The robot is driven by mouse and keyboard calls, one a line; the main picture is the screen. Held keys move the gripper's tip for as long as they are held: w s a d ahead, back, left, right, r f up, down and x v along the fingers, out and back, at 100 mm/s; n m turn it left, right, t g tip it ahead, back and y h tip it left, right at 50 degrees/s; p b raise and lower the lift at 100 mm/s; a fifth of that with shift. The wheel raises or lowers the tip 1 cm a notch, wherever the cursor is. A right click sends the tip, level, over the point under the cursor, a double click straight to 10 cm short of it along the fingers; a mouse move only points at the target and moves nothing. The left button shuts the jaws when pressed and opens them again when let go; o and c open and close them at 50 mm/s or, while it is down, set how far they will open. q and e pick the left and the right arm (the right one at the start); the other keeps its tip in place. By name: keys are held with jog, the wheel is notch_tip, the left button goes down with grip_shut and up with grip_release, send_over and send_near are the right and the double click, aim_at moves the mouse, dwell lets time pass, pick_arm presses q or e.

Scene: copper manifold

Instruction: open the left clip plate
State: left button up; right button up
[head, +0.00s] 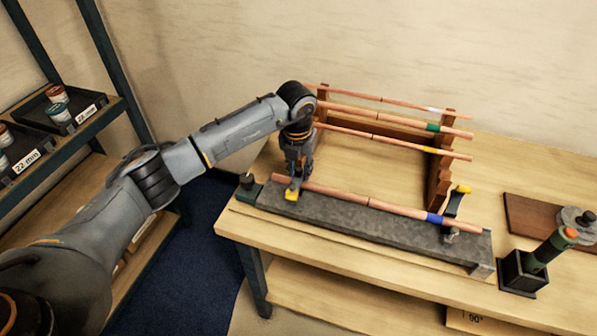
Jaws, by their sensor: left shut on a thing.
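The left clip plate (291,196) shows as a yellow tab at the left end of a long grey block (330,213). My left gripper (296,178) points down over it, its fingers shut on the plate; the arm and fingers hide much of it. A copper pipe (400,210) with a blue band lies along the block, its left end close to my gripper. At the block's right, another clip plate (457,199) with a yellow tip stands raised behind the pipe. My right gripper is out of view.
A wooden rack (438,180) behind holds several copper pipes with coloured bands. A black holder (521,273) with a green-handled tool and a brown board (530,212) are at the right. Shelves with bins (62,128) stand at the left.

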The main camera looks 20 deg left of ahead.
pick_arm(q)
jog(key=shift+w+r, duration=0.1)
jog(key=shift+w, duration=0.1)
jog(key=shift+w+r+g+b, duration=0.1)
jog(key=shift+w+g+b, duration=0.5)
jog(key=shift+b, duration=0.25)
jog(key=shift+w+r, duration=0.1)
jog(key=shift+w, duration=0.2)
jog(key=w+g+b, duration=0.1)
jog(key=b, duration=0.2)
jog(key=shift+f, duration=0.3)
jog(key=shift+w+g+b, duration=0.15)
jog(key=shift+g+b, duration=0.25)
jog(key=shift+b, duration=0.1)
grip_shut()
